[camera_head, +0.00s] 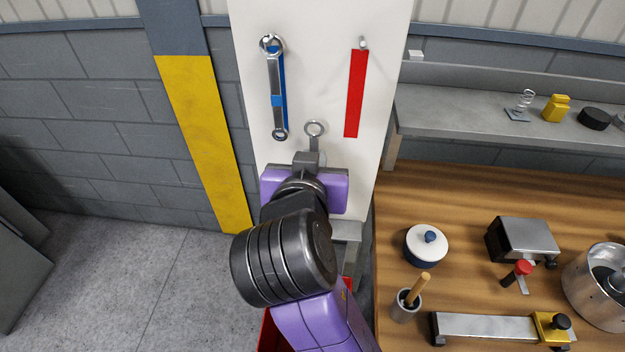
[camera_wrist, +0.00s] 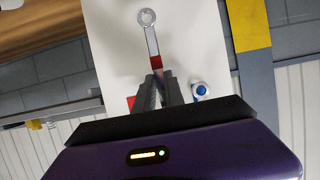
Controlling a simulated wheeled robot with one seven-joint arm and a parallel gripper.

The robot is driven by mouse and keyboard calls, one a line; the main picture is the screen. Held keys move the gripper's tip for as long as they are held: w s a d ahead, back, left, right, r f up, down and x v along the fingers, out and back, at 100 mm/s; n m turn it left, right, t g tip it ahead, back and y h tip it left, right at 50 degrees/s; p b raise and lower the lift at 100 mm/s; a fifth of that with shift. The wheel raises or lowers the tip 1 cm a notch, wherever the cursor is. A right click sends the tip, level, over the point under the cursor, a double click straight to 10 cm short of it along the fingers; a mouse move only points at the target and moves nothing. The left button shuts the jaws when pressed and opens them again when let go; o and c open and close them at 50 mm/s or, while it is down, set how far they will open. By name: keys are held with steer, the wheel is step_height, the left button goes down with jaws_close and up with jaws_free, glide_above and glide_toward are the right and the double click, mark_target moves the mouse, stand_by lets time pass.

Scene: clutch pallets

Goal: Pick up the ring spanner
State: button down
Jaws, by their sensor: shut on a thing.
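A ring spanner (camera_head: 315,130) of grey metal stands upright from my gripper (camera_head: 307,160), ring end up, in front of the white panel (camera_head: 325,70). In the wrist view the spanner (camera_wrist: 151,40) shows its ring, shank and a red band just beyond the fingers. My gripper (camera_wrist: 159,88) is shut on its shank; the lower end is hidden. A second spanner (camera_head: 275,90) with a blue band hangs on the panel's left, over a blue marking. A red marking (camera_head: 355,95) on the right, under a peg (camera_head: 363,43), is bare.
A wooden bench (camera_head: 460,210) stands at the right with a white lidded pot (camera_head: 426,246), a metal block (camera_head: 522,240) and a cup with a wooden handle (camera_head: 406,302). A grey shelf (camera_head: 460,115) is above it. A red container (camera_head: 268,328) is partly hidden below my arm. Floor at left is clear.

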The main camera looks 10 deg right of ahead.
steer(key=s+a+b, duration=0.1)
steer(key=s+a, duration=0.2)
steer(key=s, duration=0.6)
steer(key=s+a+b, duration=0.2)
steer(key=s+a, duration=0.1)
steer(key=s, duration=0.6)
steer(key=shift+s+a, duration=0.25)
steer(key=shift+a, duration=0.1)
steer(key=shift+w, duration=0.1)
